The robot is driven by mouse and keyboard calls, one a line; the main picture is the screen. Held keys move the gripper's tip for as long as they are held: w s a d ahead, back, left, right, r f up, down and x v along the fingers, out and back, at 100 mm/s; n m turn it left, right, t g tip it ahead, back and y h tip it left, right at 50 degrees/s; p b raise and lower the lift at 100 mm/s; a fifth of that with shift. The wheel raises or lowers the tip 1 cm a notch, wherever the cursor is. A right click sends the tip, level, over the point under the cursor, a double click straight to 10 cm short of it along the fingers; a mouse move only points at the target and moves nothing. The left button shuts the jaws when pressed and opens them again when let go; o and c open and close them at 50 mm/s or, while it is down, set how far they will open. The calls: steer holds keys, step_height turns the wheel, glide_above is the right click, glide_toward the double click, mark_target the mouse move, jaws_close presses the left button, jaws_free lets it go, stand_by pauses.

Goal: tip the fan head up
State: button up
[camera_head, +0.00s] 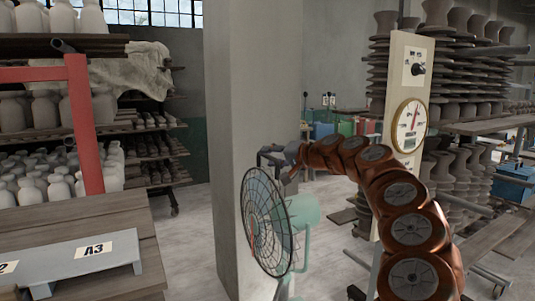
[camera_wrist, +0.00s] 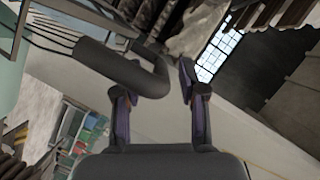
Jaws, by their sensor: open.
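The fan (camera_head: 264,222) stands in the middle of the head view, with a dark wire cage facing left and a teal motor housing (camera_head: 305,211) behind it. In the wrist view my gripper (camera_wrist: 160,85) is open. A thick dark grey curved handle (camera_wrist: 130,70) on the fan reaches in between its fingers, nearer the left finger. Whether it touches that finger I cannot tell. Part of the fan cage (camera_wrist: 52,36) shows at the upper left there.
A concrete pillar (camera_head: 250,90) stands right behind the fan. A panel with a round gauge (camera_head: 410,126) is just right of my arm. A wooden table (camera_head: 100,260) with a grey stand marked A3 (camera_head: 95,252) is at the left.

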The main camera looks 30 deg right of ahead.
steer(key=shift+x, duration=0.95)
steer(key=shift+c, duration=0.3)
jaws_close()
